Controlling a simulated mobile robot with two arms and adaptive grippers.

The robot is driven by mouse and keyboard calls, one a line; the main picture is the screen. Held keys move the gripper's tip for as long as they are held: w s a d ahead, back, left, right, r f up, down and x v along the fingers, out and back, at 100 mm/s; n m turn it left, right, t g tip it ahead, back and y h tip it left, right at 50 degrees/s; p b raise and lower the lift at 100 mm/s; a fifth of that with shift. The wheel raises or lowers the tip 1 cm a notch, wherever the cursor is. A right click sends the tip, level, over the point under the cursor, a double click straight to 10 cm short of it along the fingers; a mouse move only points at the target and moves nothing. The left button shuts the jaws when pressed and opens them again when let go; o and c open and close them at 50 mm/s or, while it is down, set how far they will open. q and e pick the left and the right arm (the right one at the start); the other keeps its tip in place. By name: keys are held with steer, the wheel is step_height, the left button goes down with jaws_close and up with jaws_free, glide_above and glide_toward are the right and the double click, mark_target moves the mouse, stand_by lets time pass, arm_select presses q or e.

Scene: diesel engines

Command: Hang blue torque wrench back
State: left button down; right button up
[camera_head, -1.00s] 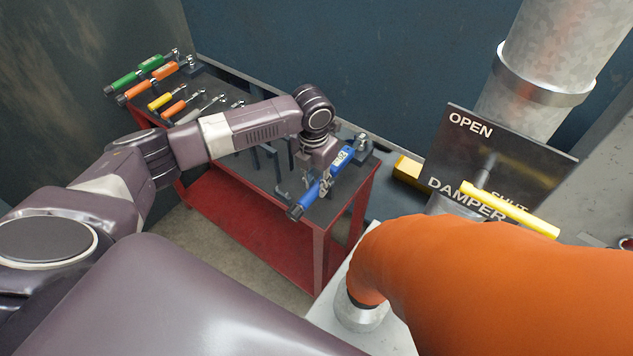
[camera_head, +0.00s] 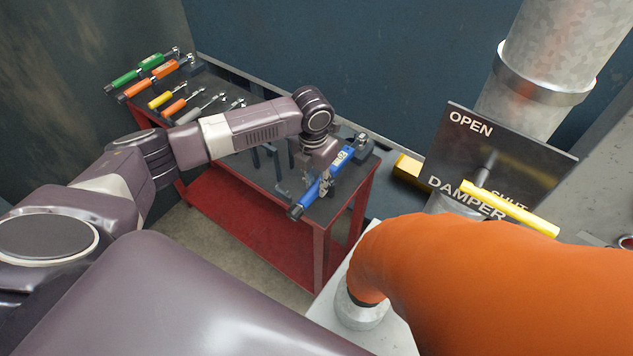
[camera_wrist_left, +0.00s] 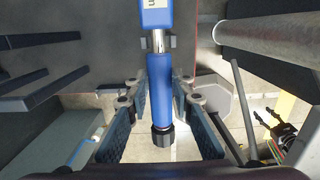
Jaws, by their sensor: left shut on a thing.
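The blue torque wrench (camera_head: 316,189) lies at the right end of the tool bench, its handle toward me and its metal head at the back. My left gripper (camera_head: 325,183) is shut on its blue handle. In the left wrist view, the fingers of my left gripper (camera_wrist_left: 160,92) stand on either side of the blue torque wrench (camera_wrist_left: 160,85). A grey forked holder (camera_wrist_left: 171,42) shows at the wrench's metal neck. I cannot tell whether the wrench rests fully in it.
The red bench (camera_head: 318,245) carries green (camera_head: 150,63), orange (camera_head: 135,89) and yellow (camera_head: 160,101) wrenches at left. A large orange pipe (camera_head: 480,280) blocks the right foreground. A damper plate (camera_head: 500,155) with a yellow handle (camera_head: 510,208) stands behind it.

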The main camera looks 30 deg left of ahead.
arm_select(q)
steer(key=c, duration=1.7)
jaws_free()
steer(key=shift+c, duration=0.2)
steer(key=o, duration=0.4)
steer(key=shift+s, duration=0.1)
steer(key=shift+r, duration=0.2)
steer(key=shift+r+p, duration=0.85)
steer(key=shift+p, duration=0.3)
steer(key=shift+r, duration=0.35)
steer(key=shift+r+p, duration=0.6)
steer(key=shift+p, duration=0.1)
steer(key=shift+s+r, duration=0.15)
steer(key=shift+r, duration=1.35)
steer(key=shift+s+r, duration=0.1)
steer(key=shift+r, duration=1.4)
